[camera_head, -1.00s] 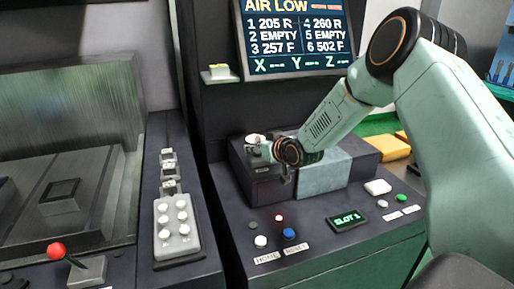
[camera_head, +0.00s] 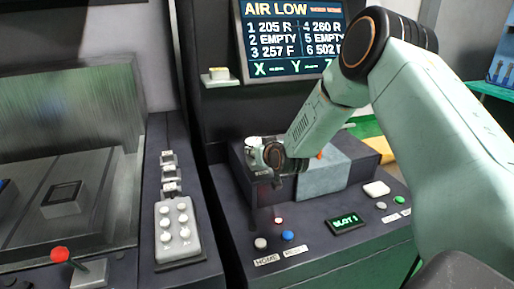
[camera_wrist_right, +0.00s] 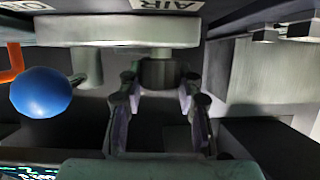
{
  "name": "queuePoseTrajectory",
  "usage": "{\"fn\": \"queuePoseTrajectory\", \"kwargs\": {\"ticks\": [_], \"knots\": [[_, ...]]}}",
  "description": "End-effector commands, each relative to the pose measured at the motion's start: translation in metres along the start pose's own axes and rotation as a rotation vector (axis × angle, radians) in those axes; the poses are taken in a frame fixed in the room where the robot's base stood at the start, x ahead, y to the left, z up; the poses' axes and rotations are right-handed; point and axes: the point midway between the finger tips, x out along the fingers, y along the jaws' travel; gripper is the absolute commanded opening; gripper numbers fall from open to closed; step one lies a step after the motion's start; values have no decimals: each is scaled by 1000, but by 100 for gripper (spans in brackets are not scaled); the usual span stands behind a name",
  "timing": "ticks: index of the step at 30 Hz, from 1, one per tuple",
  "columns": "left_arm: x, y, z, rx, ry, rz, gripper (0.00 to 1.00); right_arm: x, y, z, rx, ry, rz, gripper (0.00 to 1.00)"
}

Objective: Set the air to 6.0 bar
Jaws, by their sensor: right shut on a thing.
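My right gripper (camera_head: 262,168) is at the dark block on the console's back left, partly hidden by its own wrist. In the right wrist view my right gripper (camera_wrist_right: 160,105) has its fingers on either side of a short dark grey cylindrical knob (camera_wrist_right: 158,72), shut on it. The knob sits under a pale grey body (camera_wrist_right: 110,30), near an upside-down AIR label (camera_wrist_right: 167,4). The screen (camera_head: 292,38) reads AIR LOW. I cannot read a pressure value. My left gripper is not in view.
A blue ball (camera_wrist_right: 45,92) on a lever is left of the fingers in the right wrist view. The console front carries a blue button (camera_head: 287,236), a white button (camera_head: 260,243) and a SLOT display (camera_head: 345,224). A red-knobbed lever (camera_head: 60,255) stands at lower left.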

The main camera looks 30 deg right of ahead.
Motion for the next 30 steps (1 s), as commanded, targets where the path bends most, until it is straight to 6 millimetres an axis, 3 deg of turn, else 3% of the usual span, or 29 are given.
{"fn": "queuePoseTrajectory", "kwargs": {"ticks": [15,30], "knots": [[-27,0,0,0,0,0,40,0,-2,-2,118,0,292,3],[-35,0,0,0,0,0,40,0,0,-1,178,1,429,3]]}}
